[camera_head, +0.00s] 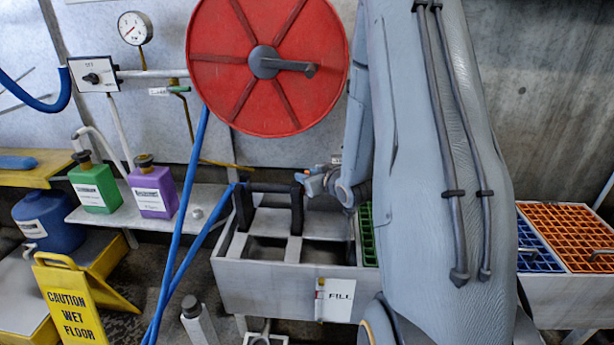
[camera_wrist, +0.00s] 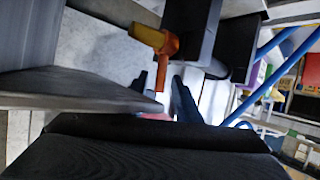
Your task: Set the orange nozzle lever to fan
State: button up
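The orange nozzle lever (camera_wrist: 161,73) shows in the wrist view, hanging down from an orange and yellow body (camera_wrist: 150,38) beside a dark block. In the head view only a small orange bit (camera_head: 308,173) shows beside my gripper (camera_head: 322,184), above the right part of the grey sink. In the wrist view a blue-grey finger of my gripper (camera_wrist: 178,104) is just below and right of the lever's lower end. The other finger is hard to make out, and I cannot tell whether they touch the lever. No fan marking is readable.
A red hose reel (camera_head: 225,110) hangs above the sink (camera_head: 250,283), with a blue hose (camera_head: 177,235) running down. A wet floor sign (camera_head: 75,300) stands at left. Green (camera_head: 92,190) and purple (camera_head: 153,197) jugs sit on a shelf. My arm blocks the right middle.

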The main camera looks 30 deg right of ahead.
jog(key=shift+w+f, duration=0.2)
jog(key=shift+w, duration=0.3)
grip_shut()
jog(key=shift+w+d+r+g+p, duration=0.1)
jog(key=shift+r+g+p, duration=0.2)
jog(key=shift+p, duration=0.8)
jog(key=shift+w+d+f+g+p, duration=0.15)
jog(key=shift+w+f+g+p, duration=0.2)
jog(key=shift+p, duration=0.7)
jog(key=shift+s+r+m, duration=0.1)
jog(key=shift+m, duration=0.2)
